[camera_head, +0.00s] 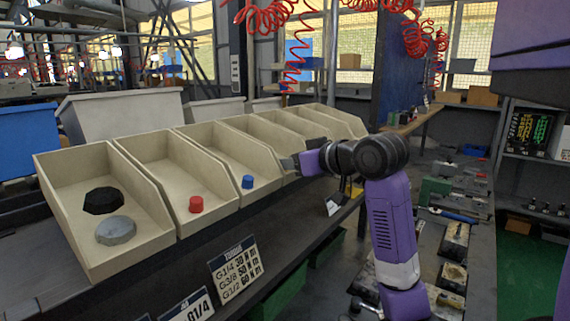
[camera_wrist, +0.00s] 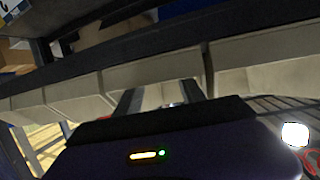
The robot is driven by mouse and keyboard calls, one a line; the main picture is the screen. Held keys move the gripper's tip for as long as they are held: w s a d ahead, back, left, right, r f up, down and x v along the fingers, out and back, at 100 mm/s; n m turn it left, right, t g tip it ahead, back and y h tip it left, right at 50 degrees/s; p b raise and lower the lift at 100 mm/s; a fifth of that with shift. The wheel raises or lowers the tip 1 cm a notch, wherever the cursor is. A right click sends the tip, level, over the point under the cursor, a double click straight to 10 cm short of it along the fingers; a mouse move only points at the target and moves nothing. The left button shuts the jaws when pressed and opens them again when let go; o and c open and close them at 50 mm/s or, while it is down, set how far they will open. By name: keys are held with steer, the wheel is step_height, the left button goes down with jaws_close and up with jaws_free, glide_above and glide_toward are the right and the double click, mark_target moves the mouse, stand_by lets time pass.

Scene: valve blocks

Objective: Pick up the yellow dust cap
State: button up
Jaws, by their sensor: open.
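I do not see a yellow dust cap in either view. My gripper (camera_head: 289,164) is at the front part of the fourth bin from the left (camera_head: 243,137), and its forearm hides part of the bins behind it. In the wrist view my gripper (camera_wrist: 158,94) has its two fingers apart. A small pale shape between them is too small and dark to name. A red cap (camera_head: 196,204) sits in the second bin and a blue cap (camera_head: 248,182) in the third.
The first bin (camera_head: 61,190) holds a black round part (camera_head: 103,200) and a grey one (camera_head: 116,230). Sign cards (camera_head: 235,272) stand on the dark shelf edge before the bins. A bench (camera_head: 466,232) with blocks and tools lies at right.

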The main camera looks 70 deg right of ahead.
jaws_close()
steer(key=shift+r, duration=0.1)
